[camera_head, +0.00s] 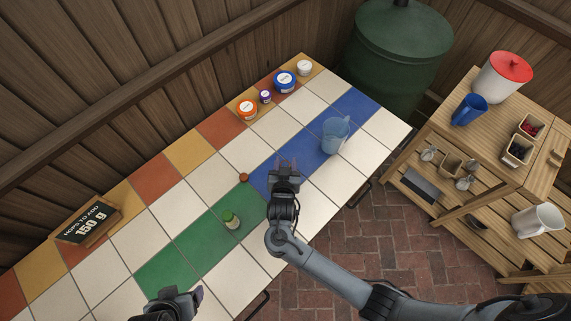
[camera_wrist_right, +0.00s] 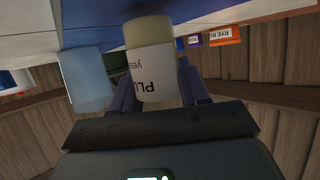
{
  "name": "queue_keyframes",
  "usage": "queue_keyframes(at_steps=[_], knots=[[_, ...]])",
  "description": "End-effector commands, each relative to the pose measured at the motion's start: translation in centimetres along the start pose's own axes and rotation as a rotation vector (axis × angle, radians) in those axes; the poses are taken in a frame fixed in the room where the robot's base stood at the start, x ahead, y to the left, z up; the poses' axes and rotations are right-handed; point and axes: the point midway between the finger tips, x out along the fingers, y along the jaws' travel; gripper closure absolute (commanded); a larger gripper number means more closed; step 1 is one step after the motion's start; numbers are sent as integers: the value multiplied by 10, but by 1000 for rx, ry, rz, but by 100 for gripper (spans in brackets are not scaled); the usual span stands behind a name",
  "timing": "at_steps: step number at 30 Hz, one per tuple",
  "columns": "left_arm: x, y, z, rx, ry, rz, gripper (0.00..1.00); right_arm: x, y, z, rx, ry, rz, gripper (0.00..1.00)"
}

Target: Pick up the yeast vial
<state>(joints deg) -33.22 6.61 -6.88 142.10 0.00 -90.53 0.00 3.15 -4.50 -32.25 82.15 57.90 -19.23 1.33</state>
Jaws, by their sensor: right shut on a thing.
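The yeast vial (camera_wrist_right: 150,62), pale with a white label on which "PLU" and "ye" can be read, is between the fingers of my right gripper (camera_wrist_right: 158,92) in the right wrist view. In the head view, my right gripper (camera_head: 285,165) is over the blue tile strip and largely hides the vial. The right gripper is shut on the vial; whether the vial touches the table is hard to tell. My left gripper (camera_head: 178,295) is at the bottom edge of the head view, over the near tiles. Its opening is unclear.
A translucent blue jug (camera_head: 336,135) stands beyond my right gripper. A green-capped bottle (camera_head: 231,219) stands on green tiles, with a small brown thing (camera_head: 244,177) nearby. Several lidded tubs, including an orange one (camera_head: 247,109), line the back. A hops sign (camera_head: 87,222) stands left.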

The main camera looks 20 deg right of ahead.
Motion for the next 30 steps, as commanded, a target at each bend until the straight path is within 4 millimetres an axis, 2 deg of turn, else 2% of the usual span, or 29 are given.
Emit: queue_keyframes(at_steps=[14,30], knots=[[-10,0,-3,0,0,0,26,-14,2,-35,2,1,2,86],[-20,-3,-6,10,-2,-8,26,-10,54,-70,1,1,1,86]])
